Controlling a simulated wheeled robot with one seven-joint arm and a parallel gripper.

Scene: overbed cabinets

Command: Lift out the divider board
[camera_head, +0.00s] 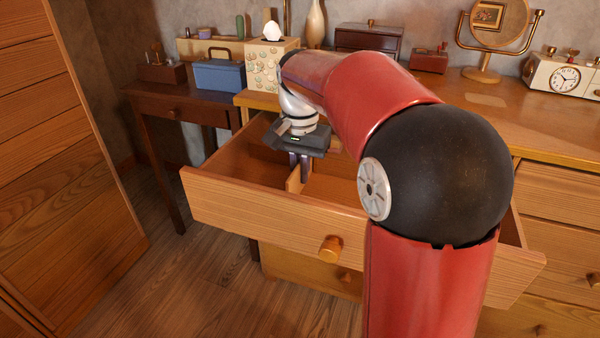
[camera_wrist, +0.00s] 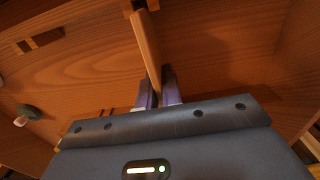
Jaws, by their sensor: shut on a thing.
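The divider board (camera_head: 294,181) is a thin wooden board standing inside the open drawer (camera_head: 262,215). In the wrist view the board (camera_wrist: 147,45) runs upward from between the fingers, with its far end by a dark slotted piece at the top. My gripper (camera_head: 300,160) reaches down into the drawer from above. In the wrist view its two fingers (camera_wrist: 159,90) are shut on the near end of the board, one on each side. My arm hides the right part of the drawer. I cannot tell whether the board still touches the drawer floor.
The dresser top behind holds a tissue box (camera_head: 267,64), a vase (camera_head: 315,24), a dark box (camera_head: 368,40), a mirror (camera_head: 498,24) and a clock (camera_head: 565,78). A side table with a blue case (camera_head: 219,75) stands at the left. A tall wooden cabinet (camera_head: 60,150) is at the far left.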

